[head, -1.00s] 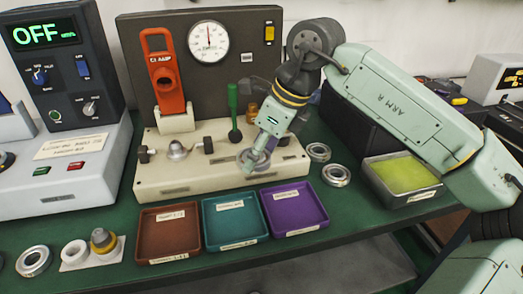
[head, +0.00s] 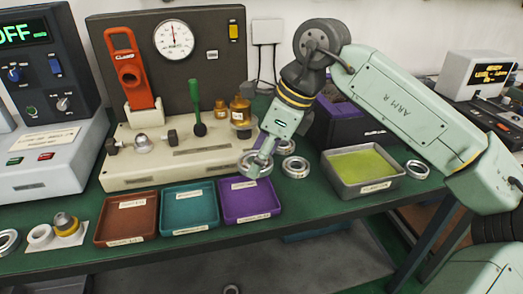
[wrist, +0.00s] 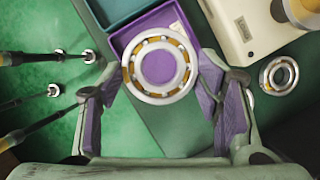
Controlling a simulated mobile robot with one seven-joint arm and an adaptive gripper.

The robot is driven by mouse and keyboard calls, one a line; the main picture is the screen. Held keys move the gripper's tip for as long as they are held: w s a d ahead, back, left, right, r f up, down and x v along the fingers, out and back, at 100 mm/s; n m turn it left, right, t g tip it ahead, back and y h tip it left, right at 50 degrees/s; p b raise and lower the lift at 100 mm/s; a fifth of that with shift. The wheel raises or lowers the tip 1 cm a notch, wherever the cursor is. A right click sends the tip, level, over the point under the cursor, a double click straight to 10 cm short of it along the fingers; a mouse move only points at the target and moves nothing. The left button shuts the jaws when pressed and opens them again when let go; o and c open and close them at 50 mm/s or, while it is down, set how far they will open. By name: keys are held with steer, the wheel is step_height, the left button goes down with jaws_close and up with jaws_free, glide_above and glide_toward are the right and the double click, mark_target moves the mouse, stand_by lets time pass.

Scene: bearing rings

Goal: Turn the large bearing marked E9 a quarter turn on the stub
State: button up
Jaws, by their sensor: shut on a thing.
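My gripper (head: 256,160) is shut on a large silver bearing ring (wrist: 133,75) with a tan cage and rolling elements. It holds the ring in front of the test stand's right end, near the purple tray's back right corner; the ring also shows in the head view (head: 247,170). In the wrist view the fingers (wrist: 163,78) flank the ring, and purple tray shows through its hole. No E9 mark is readable. The cream test stand (head: 150,178) has a silver domed part (head: 143,142) at its left; I cannot tell if this is the stub.
Brown (head: 126,238), teal (head: 190,229) and purple (head: 252,214) trays line the front. Loose rings lie right of my gripper (head: 295,167) and beyond the metal pan (head: 362,188).

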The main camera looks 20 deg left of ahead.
steer(key=n+g+h+p, duration=0.1)
steer(key=n, duration=0.3)
steer(key=n+g+h+p, duration=0.1)
steer(key=n+g+p, duration=0.1)
steer(key=n, duration=0.3)
